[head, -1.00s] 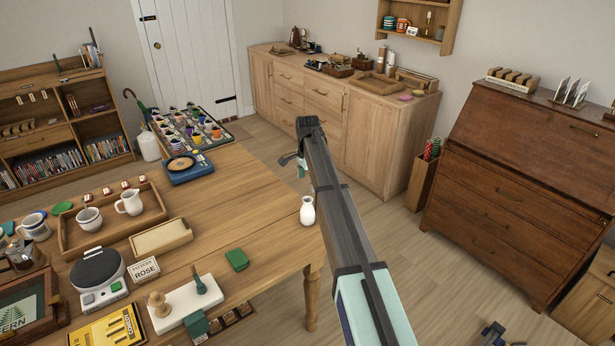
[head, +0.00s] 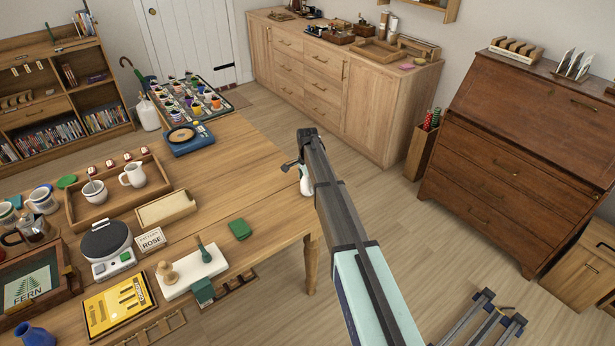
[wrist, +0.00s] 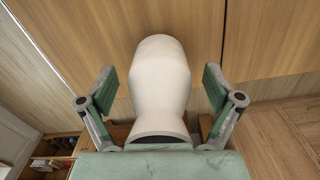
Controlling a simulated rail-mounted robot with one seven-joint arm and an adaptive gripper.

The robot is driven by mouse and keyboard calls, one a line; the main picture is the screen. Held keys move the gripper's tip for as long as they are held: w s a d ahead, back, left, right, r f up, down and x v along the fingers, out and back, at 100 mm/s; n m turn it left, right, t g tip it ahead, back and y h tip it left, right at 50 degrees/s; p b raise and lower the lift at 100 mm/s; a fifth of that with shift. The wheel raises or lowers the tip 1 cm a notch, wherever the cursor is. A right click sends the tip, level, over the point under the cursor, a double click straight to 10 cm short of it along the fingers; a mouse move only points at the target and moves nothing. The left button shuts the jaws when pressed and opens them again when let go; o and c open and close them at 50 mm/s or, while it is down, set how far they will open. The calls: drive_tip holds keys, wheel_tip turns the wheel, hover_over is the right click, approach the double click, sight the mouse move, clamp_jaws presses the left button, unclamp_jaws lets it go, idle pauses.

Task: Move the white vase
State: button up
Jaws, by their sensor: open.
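The white vase (head: 306,187) stands at the right edge of the wooden table in the head view, mostly hidden behind my arm. In the wrist view the vase (wrist: 160,80) fills the middle, its rounded body narrowing toward a dark band close to my palm. My gripper (wrist: 160,103) is open, with one green-padded finger on each side of the vase. Gaps show between both fingers and the vase. In the head view the fingers are largely hidden by my arm.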

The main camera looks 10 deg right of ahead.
drive_tip(key=shift+f, duration=0.15)
drive_tip(key=c, duration=1.4)
drive_tip(key=shift+s+a, duration=0.1)
drive_tip(key=shift+s, duration=0.05)
